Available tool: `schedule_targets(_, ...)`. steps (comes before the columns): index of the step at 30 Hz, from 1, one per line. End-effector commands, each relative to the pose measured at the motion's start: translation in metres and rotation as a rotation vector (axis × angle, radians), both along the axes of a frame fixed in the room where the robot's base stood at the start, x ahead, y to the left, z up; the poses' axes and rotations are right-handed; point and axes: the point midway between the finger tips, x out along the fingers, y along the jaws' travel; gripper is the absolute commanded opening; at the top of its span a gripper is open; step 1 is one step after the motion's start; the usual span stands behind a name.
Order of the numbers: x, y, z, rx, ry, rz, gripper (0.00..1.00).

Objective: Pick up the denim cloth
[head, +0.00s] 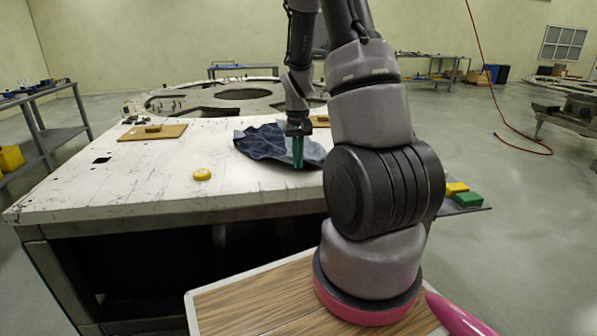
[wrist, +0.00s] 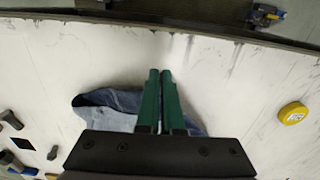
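The denim cloth (head: 262,142) lies crumpled on the white worktable in the head view, patched in darker and lighter blue. In the wrist view, part of the cloth (wrist: 110,98) shows behind and left of the fingers, and my gripper's dark body hides the rest. My gripper (head: 298,166) points down at the right, near part of the cloth. Its green fingers (wrist: 159,72) are together with only a thin gap, and no cloth shows between them. The tips appear past the cloth's edge, against the white tabletop. I cannot tell whether they touch it.
A yellow tape roll (head: 202,174) lies on the worktable (head: 120,183) left of the cloth; it also shows in the wrist view (wrist: 293,113). A brown board (head: 152,132) lies farther back. Yellow and green blocks (head: 468,200) sit at the right. The table's near left is clear.

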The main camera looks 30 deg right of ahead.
Motion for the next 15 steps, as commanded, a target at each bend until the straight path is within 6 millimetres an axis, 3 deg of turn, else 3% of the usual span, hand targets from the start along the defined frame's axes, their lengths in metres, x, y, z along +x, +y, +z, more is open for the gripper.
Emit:
schedule_targets(9, 0.001, 0.0, 0.063, -0.001, -0.004, 0.001, 0.0)
schedule_targets(15, 0.0, 0.0, 0.075, 0.0, 0.0, -0.001, 0.0)
